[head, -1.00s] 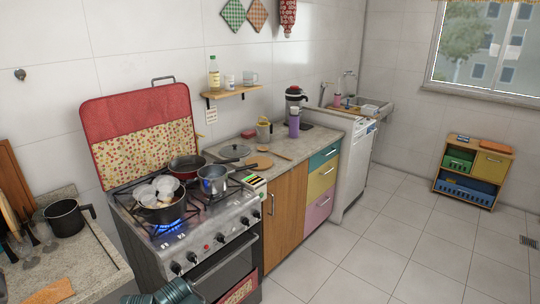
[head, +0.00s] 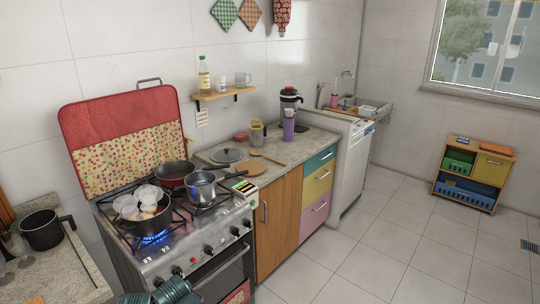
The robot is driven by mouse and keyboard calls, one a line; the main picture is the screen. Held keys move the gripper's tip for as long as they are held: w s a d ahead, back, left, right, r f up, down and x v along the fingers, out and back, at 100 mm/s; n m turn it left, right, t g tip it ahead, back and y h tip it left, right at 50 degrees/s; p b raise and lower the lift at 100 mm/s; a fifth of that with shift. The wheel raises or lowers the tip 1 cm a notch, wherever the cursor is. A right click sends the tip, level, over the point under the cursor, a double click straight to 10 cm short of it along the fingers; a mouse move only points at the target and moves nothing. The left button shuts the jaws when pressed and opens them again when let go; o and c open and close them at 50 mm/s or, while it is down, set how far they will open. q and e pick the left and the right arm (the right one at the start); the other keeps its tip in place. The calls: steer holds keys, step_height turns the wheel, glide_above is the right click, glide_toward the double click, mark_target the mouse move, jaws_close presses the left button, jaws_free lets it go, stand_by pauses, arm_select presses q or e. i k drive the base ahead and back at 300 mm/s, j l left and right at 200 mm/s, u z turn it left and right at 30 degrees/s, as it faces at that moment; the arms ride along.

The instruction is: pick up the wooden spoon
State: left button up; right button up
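The wooden spoon (head: 270,158) lies flat on the granite counter (head: 305,148), right of the stove. Its bowl end points back left and its handle points front right. It lies beside a pot lid (head: 227,155) and a round wooden board (head: 249,168). Nothing holds it. A dark teal ribbed part of my own body shows at the bottom edge, far in front of the spoon. I make out no gripper fingers in the head view.
The stove (head: 170,250) has a lit burner under a dark pot (head: 145,222), with a steel pot (head: 203,187) and a red pan (head: 175,174) behind. A yellow-lidded canister (head: 257,134) and purple bottle (head: 289,127) stand behind the spoon. The tiled floor (head: 350,240) at right is clear.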

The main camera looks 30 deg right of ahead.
mark_target(255, 153)
steer(key=i+l, duration=0.25)
steer(key=l, duration=0.2)
steer(key=i+l, duration=0.25)
steer(key=l, duration=0.25)
steer(key=i+l, duration=0.25)
steer(key=l, duration=0.2)
steer(key=i+l, duration=0.2)
steer(key=l, duration=0.3)
steer(key=i+l, duration=0.25)
steer(key=l, duration=0.2)
steer(key=i+l, duration=0.25)
steer(key=l, duration=0.25)
steer(key=i+l, duration=0.25)
steer(key=l, duration=0.2)
steer(key=i+l, duration=0.25)
steer(key=l, duration=0.2)
steer(key=u, duration=0.05)
